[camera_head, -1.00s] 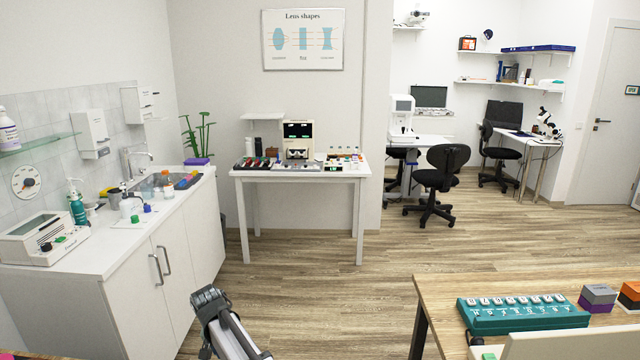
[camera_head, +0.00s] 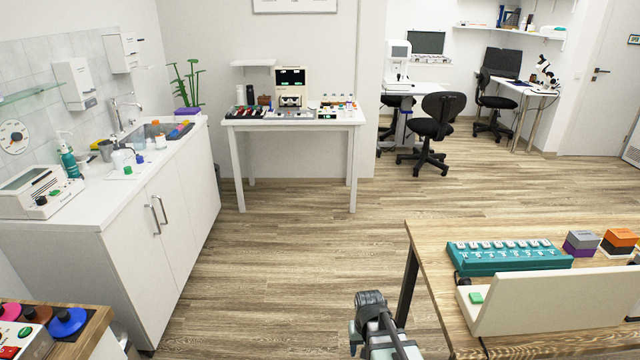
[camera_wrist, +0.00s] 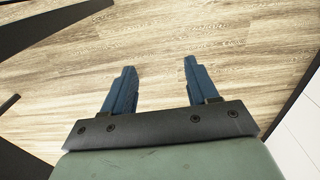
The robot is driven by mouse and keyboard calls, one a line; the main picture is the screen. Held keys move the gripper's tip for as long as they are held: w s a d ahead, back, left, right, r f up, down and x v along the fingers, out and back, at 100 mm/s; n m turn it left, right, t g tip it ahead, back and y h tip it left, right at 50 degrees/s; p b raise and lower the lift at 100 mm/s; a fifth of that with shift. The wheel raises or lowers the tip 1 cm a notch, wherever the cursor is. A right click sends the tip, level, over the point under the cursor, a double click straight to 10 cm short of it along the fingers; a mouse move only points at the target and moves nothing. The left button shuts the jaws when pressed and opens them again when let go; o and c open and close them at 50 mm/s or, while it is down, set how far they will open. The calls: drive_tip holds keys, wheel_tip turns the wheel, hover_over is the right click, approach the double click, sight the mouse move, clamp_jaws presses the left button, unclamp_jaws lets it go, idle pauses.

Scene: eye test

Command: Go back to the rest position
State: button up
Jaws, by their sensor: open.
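My gripper (camera_wrist: 160,68) shows in the wrist view with its two blue fingers spread apart. Nothing is between the fingers, and bare wooden floor (camera_wrist: 225,40) lies beyond them. In the head view, part of my arm reaches up from the bottom edge, right of the middle and left of the wooden desk (camera_head: 428,262). I cannot make out the gripper's fingers in the head view.
A teal rack (camera_head: 508,262), small blocks (camera_head: 583,243) and a cream panel (camera_head: 555,302) are on the desk. A white cabinet (camera_head: 172,235) stands left, a white table (camera_head: 290,122) at the back. Open floor (camera_head: 290,260) lies between. Coloured discs (camera_head: 68,322) sit lower left.

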drive_tip(key=s+d+f, duration=0.1)
drive_tip(key=s+d, duration=0.3)
drive_tip(key=s+f+g, duration=0.3)
drive_tip(key=s+f, duration=0.7)
drive_tip(key=s, duration=0.4)
drive_tip(key=s+f+g, duration=0.4)
drive_tip(key=s+f, duration=0.6)
drive_tip(key=s, duration=0.5)
drive_tip(key=shift+s+f, duration=0.15)
drive_tip(key=shift+f, duration=0.2)
